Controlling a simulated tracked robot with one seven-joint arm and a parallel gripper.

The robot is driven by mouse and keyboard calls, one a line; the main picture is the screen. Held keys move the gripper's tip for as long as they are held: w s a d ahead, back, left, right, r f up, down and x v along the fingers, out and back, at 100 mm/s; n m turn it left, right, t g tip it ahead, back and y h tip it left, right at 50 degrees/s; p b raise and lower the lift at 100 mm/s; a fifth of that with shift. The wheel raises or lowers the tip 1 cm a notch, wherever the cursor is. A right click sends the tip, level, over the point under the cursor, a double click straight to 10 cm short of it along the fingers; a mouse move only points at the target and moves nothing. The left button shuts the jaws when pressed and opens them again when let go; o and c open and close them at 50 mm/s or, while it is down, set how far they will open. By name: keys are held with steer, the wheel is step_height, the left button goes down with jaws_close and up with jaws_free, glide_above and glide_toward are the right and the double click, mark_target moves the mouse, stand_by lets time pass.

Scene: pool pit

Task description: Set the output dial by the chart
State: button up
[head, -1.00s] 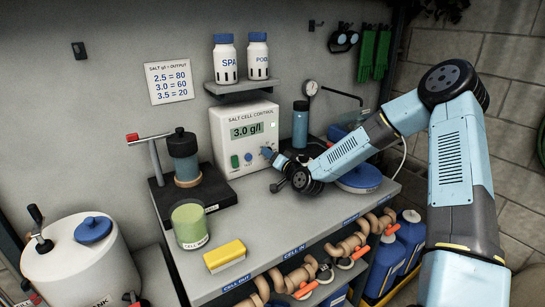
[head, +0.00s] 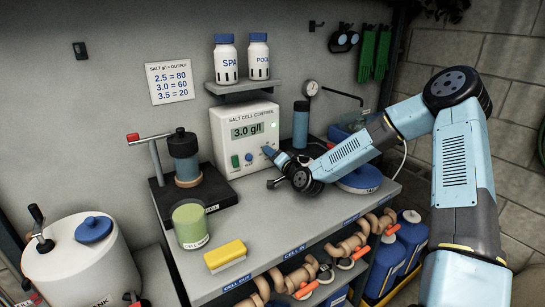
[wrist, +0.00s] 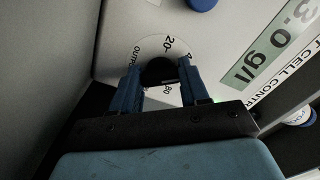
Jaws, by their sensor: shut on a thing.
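The salt cell control box (head: 228,135) stands on the bench against the wall, its display (head: 248,131) reading 3.0 g/l. The chart (head: 169,82) on the wall reads 2.5 = 80, 3.0 = 60, 3.5 = 20. My gripper (head: 268,151) is at the lower right of the box front. In the wrist view its blue fingers are shut on the black output dial (wrist: 158,70), one on each side. Marks 20 and 80 show on the white scale (wrist: 150,45) around it; the fingers hide other marks. I cannot make out the dial's pointer.
A green button (head: 235,161) and a blue button (head: 248,157) sit left of the dial. A shelf (head: 240,87) with two bottles hangs above.

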steer(key=m, duration=0.6)
steer(key=shift+d+f+m, duration=0.15)
steer(key=shift+d+m, duration=0.05)
steer(key=shift+m, duration=0.2)
stand_by(0.4)
steer(key=o, duration=1.1)
steer(key=shift+a, duration=0.15)
steer(key=shift+c, duration=0.2)
steer(key=v, duration=1.3)
steer(key=shift+s+d, duration=0.3)
